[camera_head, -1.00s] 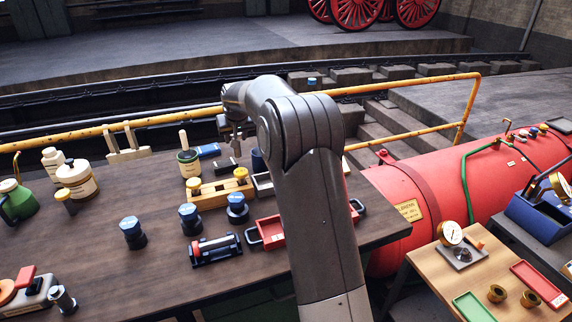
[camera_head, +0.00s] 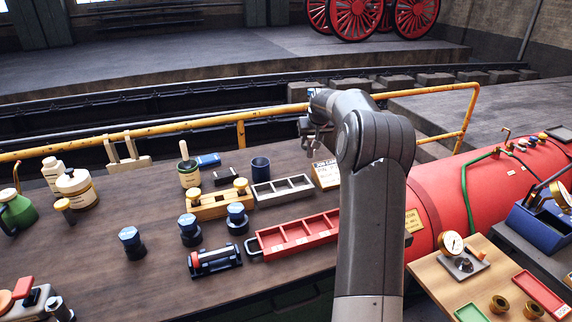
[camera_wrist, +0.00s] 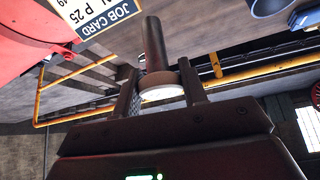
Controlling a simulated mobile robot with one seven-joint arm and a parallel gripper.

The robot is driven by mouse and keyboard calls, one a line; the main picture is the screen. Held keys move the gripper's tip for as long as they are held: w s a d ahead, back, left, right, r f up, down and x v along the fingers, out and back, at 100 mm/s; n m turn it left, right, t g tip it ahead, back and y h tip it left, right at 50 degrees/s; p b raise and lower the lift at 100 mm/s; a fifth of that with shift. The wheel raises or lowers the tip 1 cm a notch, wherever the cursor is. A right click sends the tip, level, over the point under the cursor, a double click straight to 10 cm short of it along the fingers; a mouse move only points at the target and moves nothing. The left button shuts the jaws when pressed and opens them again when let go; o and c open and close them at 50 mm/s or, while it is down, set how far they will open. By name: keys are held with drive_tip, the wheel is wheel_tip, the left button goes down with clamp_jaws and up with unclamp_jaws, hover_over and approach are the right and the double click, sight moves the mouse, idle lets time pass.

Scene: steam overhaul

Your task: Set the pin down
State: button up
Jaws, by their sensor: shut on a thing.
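My gripper (camera_head: 318,134) is raised over the back right of the dark wooden bench (camera_head: 160,270), above the job card (camera_head: 326,176). In the wrist view, my gripper (camera_wrist: 158,84) is shut on the pin (camera_wrist: 153,45), a dark cylinder with a wider brown and pale collar between the fingers. The pin cannot be made out clearly in the head view. The job card (camera_wrist: 100,15) also shows in the wrist view, beyond the pin and to its left.
A grey compartment tray (camera_head: 262,198) and a red compartment tray (camera_head: 262,244) lie left of my arm. A yellow railing (camera_head: 240,133) runs behind.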

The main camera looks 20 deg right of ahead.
drive_tip(key=shift+w+a+f, duration=1.1)
drive_tip(key=shift+f, duration=0.45)
drive_tip(key=shift+w+a+f, duration=1.15)
drive_tip(key=shift+f, duration=0.45)
drive_tip(key=shift+w+a+f, duration=1.1)
drive_tip(key=shift+f, duration=0.45)
drive_tip(key=shift+f, duration=0.15)
drive_tip(key=o, duration=1.3)
drive_tip(key=shift+f, duration=0.1)
